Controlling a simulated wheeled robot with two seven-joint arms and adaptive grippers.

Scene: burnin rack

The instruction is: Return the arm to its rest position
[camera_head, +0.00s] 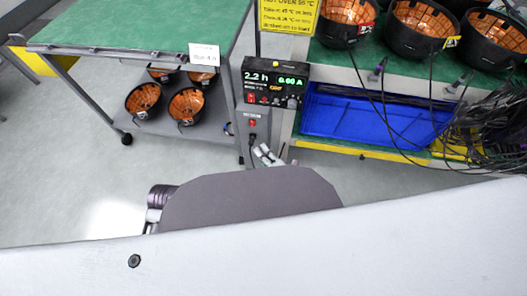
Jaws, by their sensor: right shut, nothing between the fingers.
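My right gripper (264,152) shows small and partly hidden at the centre of the head view, just above the edge of my own dark grey body part. Its light fingertips are shut with nothing between them. They appear close in the picture to the grey power supply box (254,119) and its black plug; I cannot tell whether they touch. The rest of that arm is hidden behind my own body. My left gripper is not in view.
A display (275,83) reads 2.2 h and 0.00 A. A green-topped cart (140,25) holds several black-and-orange round units on its lower shelf. At right, a rack has more units, a blue bin (365,119) and hanging black cables (490,125). Floor (60,170) is clear at left.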

